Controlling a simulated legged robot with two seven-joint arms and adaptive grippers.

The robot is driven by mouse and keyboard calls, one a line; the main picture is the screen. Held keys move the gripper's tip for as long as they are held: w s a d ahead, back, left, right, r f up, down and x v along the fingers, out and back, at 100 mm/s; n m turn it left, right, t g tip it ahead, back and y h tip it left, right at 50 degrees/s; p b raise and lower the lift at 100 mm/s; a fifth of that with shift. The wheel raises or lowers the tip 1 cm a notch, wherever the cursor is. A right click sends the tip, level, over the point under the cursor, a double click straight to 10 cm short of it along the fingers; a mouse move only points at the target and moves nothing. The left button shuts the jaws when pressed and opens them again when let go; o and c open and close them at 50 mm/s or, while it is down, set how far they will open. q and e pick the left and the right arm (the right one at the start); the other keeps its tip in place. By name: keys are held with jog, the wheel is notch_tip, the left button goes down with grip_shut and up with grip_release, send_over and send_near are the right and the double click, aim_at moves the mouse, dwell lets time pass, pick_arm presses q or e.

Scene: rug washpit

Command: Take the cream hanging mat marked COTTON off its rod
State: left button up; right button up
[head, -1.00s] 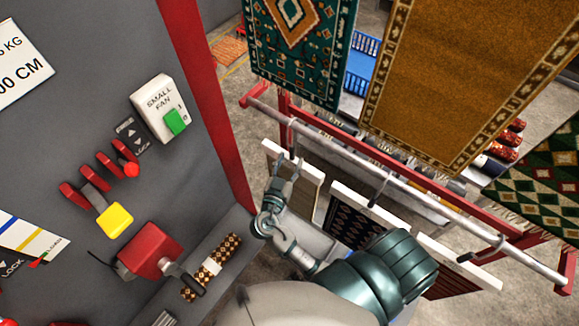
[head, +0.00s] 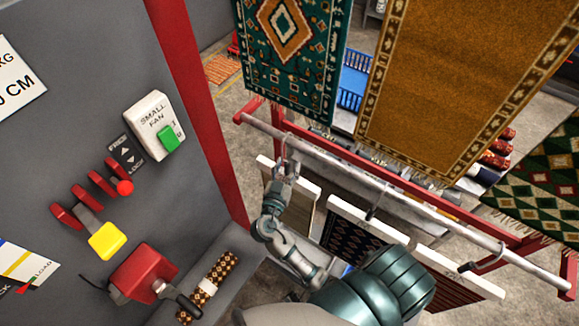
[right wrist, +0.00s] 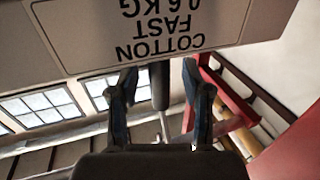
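The cream mat (head: 303,211) hangs with its white top bar below the pale rod (head: 335,165), at the rod's left part. A hook joins bar and rod. In the right wrist view, the mat's cream label face (right wrist: 235,20) reads COTTON FAST 0.6 KG upside down. My right gripper (head: 286,168) is at the hook, just above the bar, partly covering the mat. In the right wrist view its two fingers (right wrist: 161,100) stand apart, with a dark upright stem (right wrist: 160,84) between them; contact is not clear. My left gripper is not in view.
A dark patterned mat (head: 350,238) and a dark red one (head: 447,290) hang further right on the rod. A red rail (head: 400,193) runs behind it. A red post (head: 196,105) and grey control panel (head: 75,120) stand at left. Large rugs (head: 455,85) hang beyond.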

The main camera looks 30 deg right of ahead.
aim_at(286, 162)
jog(key=shift+a, duration=0.4)
grip_shut()
jog(key=shift+d+r, duration=0.1)
jog(key=shift+d, duration=0.25)
jog(key=shift+d+r, duration=0.1)
jog(key=shift+r+p, duration=0.4)
jog(key=shift+r, duration=0.15)
jog(key=shift+r+p, duration=0.3)
jog(key=shift+r, duration=0.2)
jog(key=shift+a+r+p, duration=0.2)
jog(key=shift+r+p, duration=0.25)
jog(key=shift+r, duration=0.55)
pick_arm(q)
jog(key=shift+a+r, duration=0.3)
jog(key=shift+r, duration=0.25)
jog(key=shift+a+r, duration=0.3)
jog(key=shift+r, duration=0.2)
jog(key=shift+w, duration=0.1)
